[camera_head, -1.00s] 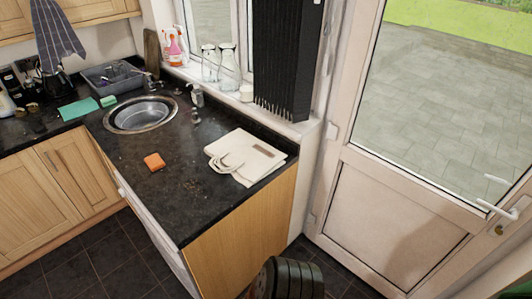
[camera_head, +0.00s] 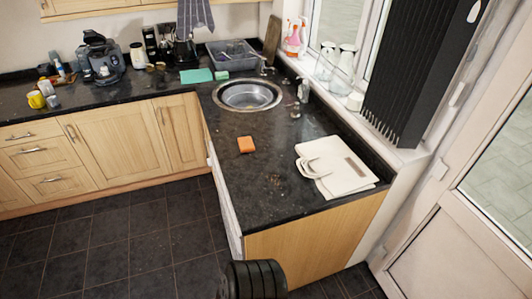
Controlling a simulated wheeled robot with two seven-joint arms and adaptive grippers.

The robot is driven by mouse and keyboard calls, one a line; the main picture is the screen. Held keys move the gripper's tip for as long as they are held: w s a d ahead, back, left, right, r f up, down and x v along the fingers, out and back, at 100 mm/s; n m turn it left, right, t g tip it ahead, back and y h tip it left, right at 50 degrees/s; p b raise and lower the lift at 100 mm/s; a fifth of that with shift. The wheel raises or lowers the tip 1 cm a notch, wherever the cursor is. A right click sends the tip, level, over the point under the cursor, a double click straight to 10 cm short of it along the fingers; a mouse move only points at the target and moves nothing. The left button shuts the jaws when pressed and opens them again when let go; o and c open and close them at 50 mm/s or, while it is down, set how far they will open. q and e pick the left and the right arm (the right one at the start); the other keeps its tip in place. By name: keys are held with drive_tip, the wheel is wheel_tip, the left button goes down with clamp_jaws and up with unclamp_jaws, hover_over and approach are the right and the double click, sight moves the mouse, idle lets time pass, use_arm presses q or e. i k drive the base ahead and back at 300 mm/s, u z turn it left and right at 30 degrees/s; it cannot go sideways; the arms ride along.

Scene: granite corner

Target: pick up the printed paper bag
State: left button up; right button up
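The printed paper bag (camera_head: 343,172) is white and lies flat on the dark granite counter near its right end. Its looped handles (camera_head: 314,167) point left. A small printed strip shows on its face. No gripper is near it in view. A black ribbed part of mine shows at the bottom edge, in front of the counter's wooden end panel. Neither gripper can be seen.
An orange sponge (camera_head: 246,145) lies left of the bag. A black radiator-like panel (camera_head: 420,75) stands by the window at right. Dark floor tiles (camera_head: 120,240) are clear at left.

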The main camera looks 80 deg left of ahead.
sight(339, 170)
drive_tip(key=u, duration=2.2)
